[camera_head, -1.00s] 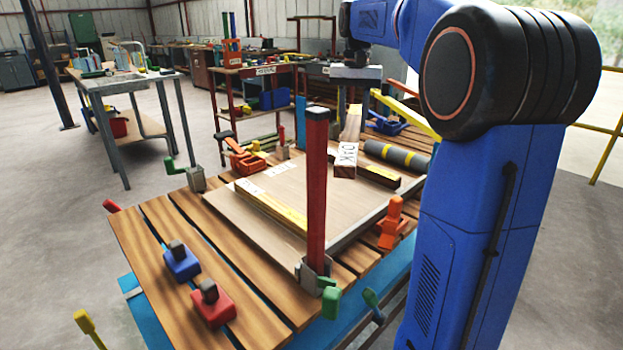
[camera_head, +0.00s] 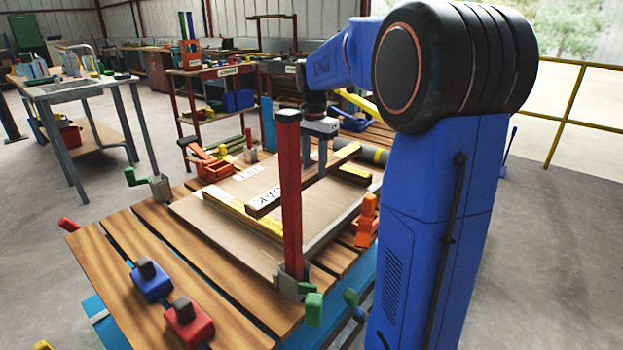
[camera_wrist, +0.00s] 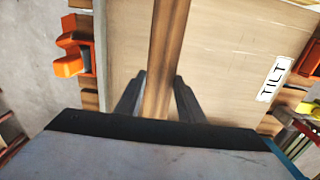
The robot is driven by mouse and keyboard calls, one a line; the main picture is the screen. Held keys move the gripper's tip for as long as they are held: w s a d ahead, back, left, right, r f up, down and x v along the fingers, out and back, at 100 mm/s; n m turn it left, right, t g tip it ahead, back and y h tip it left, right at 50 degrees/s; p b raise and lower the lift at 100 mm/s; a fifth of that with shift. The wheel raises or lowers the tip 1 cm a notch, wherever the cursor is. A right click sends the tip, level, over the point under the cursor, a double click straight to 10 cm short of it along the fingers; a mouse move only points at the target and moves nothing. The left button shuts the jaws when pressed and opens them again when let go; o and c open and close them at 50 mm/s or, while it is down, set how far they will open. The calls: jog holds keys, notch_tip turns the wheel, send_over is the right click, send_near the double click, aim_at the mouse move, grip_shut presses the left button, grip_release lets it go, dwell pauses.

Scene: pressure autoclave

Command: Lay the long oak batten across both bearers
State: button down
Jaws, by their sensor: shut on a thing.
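My gripper (camera_head: 315,170) is shut on the long oak batten (camera_head: 268,199), which has a white OAK label near its near-left end. In the wrist view the batten (camera_wrist: 163,60) runs lengthwise away between the two fingers. One bearer (camera_head: 225,203), with a yellow top, lies on the pale board at left. The other bearer (camera_head: 355,174) is short and dark with a yellow top, at right. The batten spans from above the left bearer toward the right one. I cannot tell whether it touches either. A red clamp post hides part of its middle.
The red upright clamp post (camera_head: 289,195) stands close in front of the batten. The pale board (camera_head: 210,215) lies on a slatted table. An orange clamp (camera_head: 366,220) sits at the board's right edge. A grey-yellow roller (camera_head: 374,155) lies behind.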

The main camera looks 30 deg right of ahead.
aim_at(314, 170)
jog(key=shift+f, duration=2.15)
jog(key=shift+f, duration=0.2)
jog(key=c, duration=1.2)
grip_release()
jog(key=shift+r, duration=0.1)
notch_tip(314, 170, up, 12)
jog(key=shift+r, duration=0.1)
jog(key=shift+s, duration=0.1)
